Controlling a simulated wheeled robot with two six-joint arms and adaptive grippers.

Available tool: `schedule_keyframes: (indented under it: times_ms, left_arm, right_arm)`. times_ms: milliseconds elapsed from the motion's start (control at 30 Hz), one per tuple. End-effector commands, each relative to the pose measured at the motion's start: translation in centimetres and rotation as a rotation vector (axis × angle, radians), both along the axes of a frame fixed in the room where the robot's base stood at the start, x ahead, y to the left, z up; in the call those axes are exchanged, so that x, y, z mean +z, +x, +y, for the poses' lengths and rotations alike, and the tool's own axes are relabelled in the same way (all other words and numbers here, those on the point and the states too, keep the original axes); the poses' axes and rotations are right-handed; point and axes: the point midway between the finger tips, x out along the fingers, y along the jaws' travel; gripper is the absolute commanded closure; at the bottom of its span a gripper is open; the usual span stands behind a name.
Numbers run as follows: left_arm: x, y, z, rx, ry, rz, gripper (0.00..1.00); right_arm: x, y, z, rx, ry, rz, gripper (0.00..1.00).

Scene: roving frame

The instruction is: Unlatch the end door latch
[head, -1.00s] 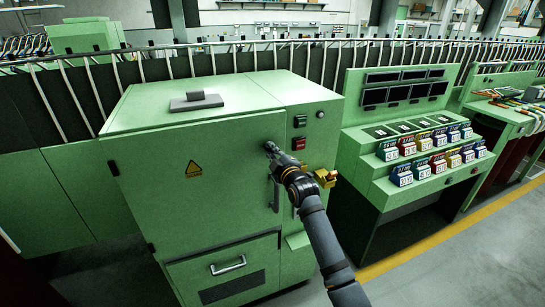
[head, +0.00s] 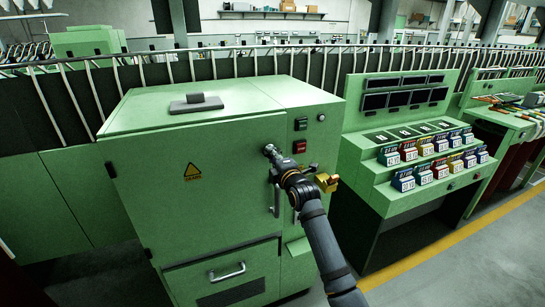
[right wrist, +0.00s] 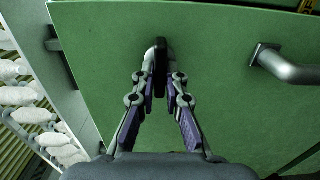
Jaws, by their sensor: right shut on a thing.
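The end door (head: 205,205) is the green front of a machine cabinet, and it looks closed. A small dark latch (right wrist: 161,55) sits on the green door in the right wrist view. My right gripper (head: 271,154) reaches the upper right part of the door, with its fingers shut on the latch. In the right wrist view the fingertips (right wrist: 161,78) pinch the latch from both sides. In the head view the gripper mostly hides the latch. My left gripper is not in view.
A grey bar handle (right wrist: 290,66) stands out from the door beside the gripper. Red and dark buttons (head: 300,146) are on the panel to the right. A green console (head: 400,160) with coloured blocks stands further right. White bobbins (right wrist: 30,115) show at the left of the wrist view.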

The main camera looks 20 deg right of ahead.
Motion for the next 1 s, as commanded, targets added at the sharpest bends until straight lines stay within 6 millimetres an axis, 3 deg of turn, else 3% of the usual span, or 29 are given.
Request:
schedule_keyframes:
  times_ms: [367,400,567,867,1000]
  left_arm:
    - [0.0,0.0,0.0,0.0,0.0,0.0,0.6]
    - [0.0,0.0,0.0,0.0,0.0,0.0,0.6]
    - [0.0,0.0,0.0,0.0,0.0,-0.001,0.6]
    - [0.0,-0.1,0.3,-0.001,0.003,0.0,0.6]
    - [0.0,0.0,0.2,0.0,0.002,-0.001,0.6]
  right_arm:
    - [0.0,0.0,0.0,-0.001,-0.007,0.001,1.0]
    - [0.0,0.0,0.0,-0.001,-0.006,0.001,0.85]
    - [0.0,0.0,0.0,0.0,-0.005,0.001,0.66]
    - [0.0,-0.2,0.0,0.0,-0.005,0.0,0.66]
    - [-0.1,-2.2,-0.1,0.0,-0.006,0.0,0.66]
